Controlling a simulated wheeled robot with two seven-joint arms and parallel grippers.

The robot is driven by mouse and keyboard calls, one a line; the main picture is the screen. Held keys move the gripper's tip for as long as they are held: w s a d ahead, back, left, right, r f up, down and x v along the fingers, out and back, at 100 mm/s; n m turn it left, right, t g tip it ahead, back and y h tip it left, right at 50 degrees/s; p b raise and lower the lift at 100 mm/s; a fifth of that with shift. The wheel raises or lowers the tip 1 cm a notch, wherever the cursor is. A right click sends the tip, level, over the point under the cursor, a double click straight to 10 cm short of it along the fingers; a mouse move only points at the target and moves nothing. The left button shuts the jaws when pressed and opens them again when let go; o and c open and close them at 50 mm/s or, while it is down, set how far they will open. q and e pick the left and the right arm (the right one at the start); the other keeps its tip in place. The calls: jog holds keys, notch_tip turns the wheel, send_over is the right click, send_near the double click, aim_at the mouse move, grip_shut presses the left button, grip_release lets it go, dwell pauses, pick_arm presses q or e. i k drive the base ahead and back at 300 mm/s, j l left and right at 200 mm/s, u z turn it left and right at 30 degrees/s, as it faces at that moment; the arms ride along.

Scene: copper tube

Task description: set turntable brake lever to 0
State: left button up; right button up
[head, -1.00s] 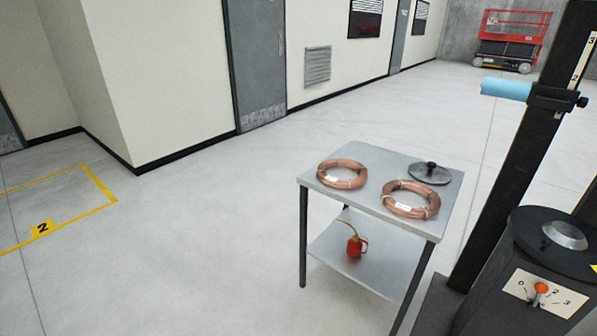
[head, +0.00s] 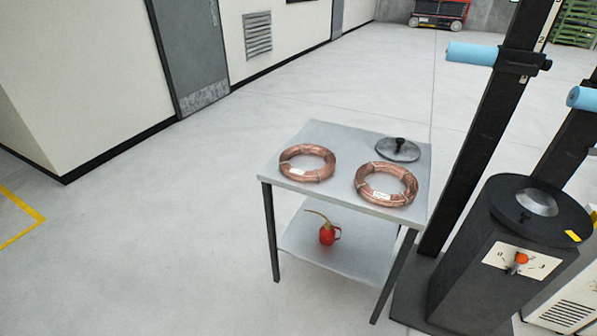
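The turntable (head: 510,215) is a round black disc with a grey metal cone on a dark pedestal at the right. A white dial plate (head: 541,268) is on the pedestal's front. The brake lever (head: 521,259) has an orange-red knob and sits on this plate. The knob is near the middle of the plate, and I cannot tell for sure which number it points at. Neither of my grippers is in view.
A grey metal table (head: 330,215) stands left of the pedestal, holding two copper tube coils (head: 307,163) and a black-knobbed disc (head: 398,149). A red oil can (head: 328,235) is on its lower shelf. A dark post with a blue roller (head: 472,53) rises behind. Floor at left is clear.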

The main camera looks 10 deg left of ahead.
aim_at(521, 259)
jog(key=z, duration=1.45)
